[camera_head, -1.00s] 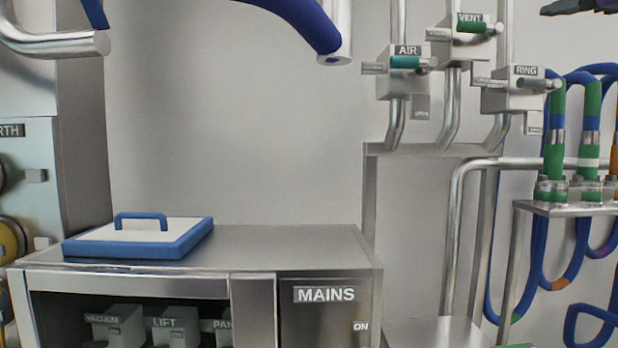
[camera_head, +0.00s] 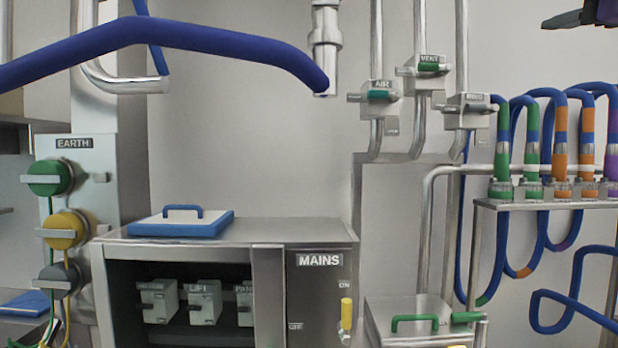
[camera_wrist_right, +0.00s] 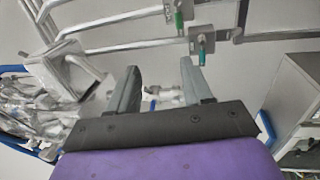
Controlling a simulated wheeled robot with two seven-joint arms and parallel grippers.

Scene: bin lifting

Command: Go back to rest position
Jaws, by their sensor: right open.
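My right gripper (camera_head: 582,14) shows as a dark shape at the top right corner of the head view, held up in the air clear of the wall fittings. In the right wrist view its two grey fingers (camera_wrist_right: 158,80) stand apart with nothing held between them. Pipes and valves with green handles lie beyond the fingers there. My left gripper is in neither view.
A MAINS cabinet (camera_head: 320,290) with a blue-rimmed lid (camera_head: 182,222) on top stands at centre left. AIR (camera_head: 380,93), VENT and a third valve sit on wall pipes. Looped hoses (camera_head: 560,140) hang at right. A thick blue hose (camera_head: 170,38) crosses the upper left.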

